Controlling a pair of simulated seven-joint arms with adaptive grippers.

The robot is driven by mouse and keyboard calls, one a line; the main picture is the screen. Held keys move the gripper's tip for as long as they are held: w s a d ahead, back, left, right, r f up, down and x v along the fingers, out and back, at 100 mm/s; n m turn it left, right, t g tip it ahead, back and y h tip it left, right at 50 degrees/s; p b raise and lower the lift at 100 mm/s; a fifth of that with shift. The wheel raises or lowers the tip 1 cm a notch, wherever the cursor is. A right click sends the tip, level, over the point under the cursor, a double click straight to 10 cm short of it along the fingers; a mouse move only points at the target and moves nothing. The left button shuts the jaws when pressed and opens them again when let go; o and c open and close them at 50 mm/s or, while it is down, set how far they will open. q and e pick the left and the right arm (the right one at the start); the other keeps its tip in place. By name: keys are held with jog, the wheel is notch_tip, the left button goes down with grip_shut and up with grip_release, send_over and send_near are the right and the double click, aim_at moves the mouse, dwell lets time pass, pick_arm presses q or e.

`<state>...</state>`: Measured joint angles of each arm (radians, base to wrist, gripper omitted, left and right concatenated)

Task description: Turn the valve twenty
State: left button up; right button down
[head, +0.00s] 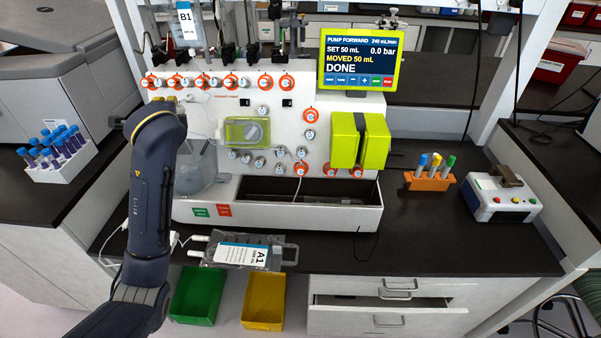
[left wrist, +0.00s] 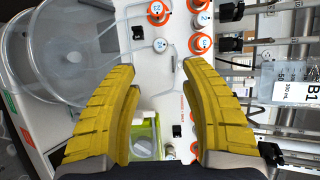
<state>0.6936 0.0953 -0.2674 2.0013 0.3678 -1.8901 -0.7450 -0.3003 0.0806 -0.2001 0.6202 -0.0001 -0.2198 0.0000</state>
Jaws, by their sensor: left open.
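The white processor panel (head: 210,115) carries rows of round valves, some with orange rings (head: 286,82) and some plain white (head: 309,134). Their numbers are too small to read, so I cannot tell which is valve twenty. In the left wrist view, my left gripper (left wrist: 160,70) is open and empty, its yellow fingers spread in front of the panel. An orange-ringed valve (left wrist: 200,42) and a white valve (left wrist: 160,45) show beyond the fingertips, apart from them. In the head view my left arm largely hides the gripper. My right gripper is not in view.
A screen (head: 360,57) reads DONE above the panel. A clear round vessel (head: 197,170) stands close to my left arm, and tubing crosses the panel. A tube rack (head: 430,181) stands on the right counter.

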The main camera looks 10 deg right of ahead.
pick_arm(q)
jog(key=shift+f, duration=0.1)
jog(key=shift+c, duration=0.2)
jog(key=s+d+f+m+h, duration=0.1)
jog(key=s+d+f+m, duration=0.4)
jog(key=d, duration=0.4)
jog(key=s+d+f+m+h, duration=0.2)
jog(key=s+d+f+m, duration=0.1)
jog(key=d+f, duration=0.45)
jog(key=s+d+f+m+h, duration=0.2)
jog(key=s+d+f+m, duration=0.1)
jog(key=s+d+m, duration=0.55)
jog(key=m+h, duration=0.1)
jog(key=m, duration=0.8)
send_near(301, 172)
jog(key=x, duration=1)
jog(key=shift+w+f, duration=0.15)
jog(key=shift+w, duration=0.15)
jog(key=shift+o, duration=0.2)
grip_shut()
